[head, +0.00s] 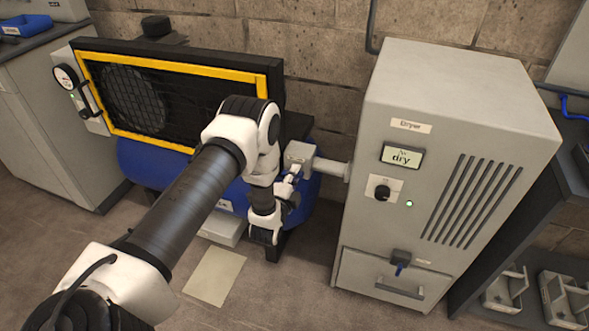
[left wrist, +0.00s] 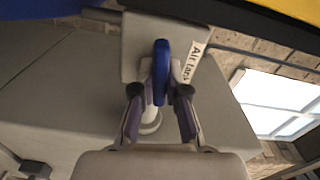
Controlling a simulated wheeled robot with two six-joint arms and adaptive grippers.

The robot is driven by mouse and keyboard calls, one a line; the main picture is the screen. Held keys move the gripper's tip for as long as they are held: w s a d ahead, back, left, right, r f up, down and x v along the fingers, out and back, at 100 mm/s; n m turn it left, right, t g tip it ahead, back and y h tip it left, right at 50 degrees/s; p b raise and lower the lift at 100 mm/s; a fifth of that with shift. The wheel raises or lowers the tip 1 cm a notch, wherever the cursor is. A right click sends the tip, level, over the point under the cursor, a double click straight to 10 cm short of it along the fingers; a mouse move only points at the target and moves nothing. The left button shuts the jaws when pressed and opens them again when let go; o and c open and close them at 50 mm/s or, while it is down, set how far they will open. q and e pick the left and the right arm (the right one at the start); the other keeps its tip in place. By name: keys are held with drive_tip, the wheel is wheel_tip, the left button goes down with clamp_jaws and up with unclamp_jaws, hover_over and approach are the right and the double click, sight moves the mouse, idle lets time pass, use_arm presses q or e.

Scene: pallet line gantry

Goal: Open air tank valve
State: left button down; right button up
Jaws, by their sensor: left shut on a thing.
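The air tank valve is a grey block (head: 299,153) on a pipe between the blue air tank (head: 150,165) and the dryer. In the left wrist view the valve body (left wrist: 140,45) carries a blue lever (left wrist: 161,70) and a white label reading "Air tan", the rest cut off. My left gripper (head: 292,178) is at the valve, its fingers (left wrist: 158,98) on either side of the blue lever and shut on it. In the head view the lever is mostly hidden by my gripper. My right gripper is not in view.
A grey dryer cabinet (head: 455,110) with a "dry" display stands right of the valve. A yellow-framed compressor grille (head: 185,66) sits behind my left arm. A pale mat (head: 214,276) lies on the floor. A dark shelf (head: 570,170) stands at the far right.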

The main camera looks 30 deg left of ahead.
use_arm(q)
drive_tip(key=shift+m+p, duration=0.4)
drive_tip(key=shift+m, duration=0.5)
drive_tip(key=shift+f, duration=0.1)
drive_tip(key=c, duration=1.2)
unclamp_jaws()
drive_tip(key=v, duration=0.7)
drive_tip(key=shift+s, duration=0.25)
